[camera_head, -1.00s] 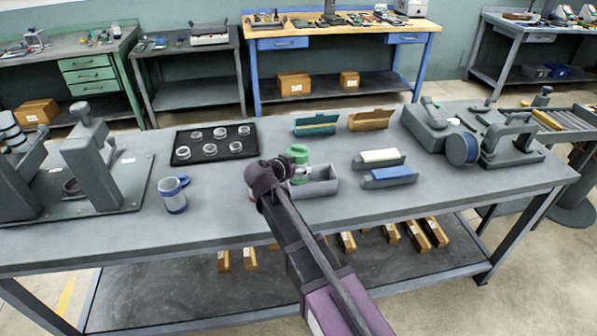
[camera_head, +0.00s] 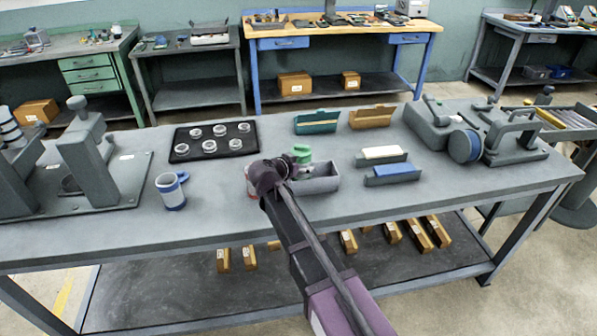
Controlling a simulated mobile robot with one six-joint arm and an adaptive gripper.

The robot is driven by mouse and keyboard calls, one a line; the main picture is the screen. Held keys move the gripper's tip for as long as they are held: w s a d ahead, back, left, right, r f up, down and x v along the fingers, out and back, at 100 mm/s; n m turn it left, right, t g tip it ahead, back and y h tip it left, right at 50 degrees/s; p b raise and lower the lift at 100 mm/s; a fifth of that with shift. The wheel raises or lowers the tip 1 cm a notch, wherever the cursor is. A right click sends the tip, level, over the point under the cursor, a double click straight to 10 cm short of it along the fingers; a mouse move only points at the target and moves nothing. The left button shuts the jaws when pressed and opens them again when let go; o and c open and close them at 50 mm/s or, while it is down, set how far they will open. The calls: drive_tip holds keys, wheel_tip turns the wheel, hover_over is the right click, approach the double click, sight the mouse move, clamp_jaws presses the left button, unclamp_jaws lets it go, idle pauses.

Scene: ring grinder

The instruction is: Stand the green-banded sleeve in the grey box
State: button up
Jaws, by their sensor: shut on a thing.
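The green-banded sleeve (camera_head: 302,152) shows its green upper part just behind my gripper. Its lower part is mostly hidden by the gripper and the box. My gripper (camera_head: 292,167) is shut on the sleeve, at the left end of the grey box. The grey box (camera_head: 322,185) is a small open-topped box on the table, with its left end hidden by my wrist. The sleeve looks roughly upright over or in the left part of the box. I cannot tell whether it touches the box floor.
A black tray (camera_head: 180,157) with several rings lies at left, with a blue-banded cup (camera_head: 172,191) before it. Teal (camera_head: 316,122) and orange (camera_head: 372,117) bins stand behind. Machines stand at both ends.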

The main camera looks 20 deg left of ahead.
drive_tip(key=shift+f, duration=0.4)
drive_tip(key=shift+f+b, duration=0.65)
drive_tip(key=shift+b, duration=0.15)
drive_tip(key=o, duration=0.7)
drive_tip(key=shift+c, duration=0.2)
drive_tip(key=shift+r, duration=0.2)
drive_tip(key=shift+r+p, duration=0.6)
drive_tip(key=shift+p, duration=0.2)
drive_tip(key=p+v, duration=0.5)
drive_tip(key=v, duration=0.7)
drive_tip(key=shift+f, duration=0.15)
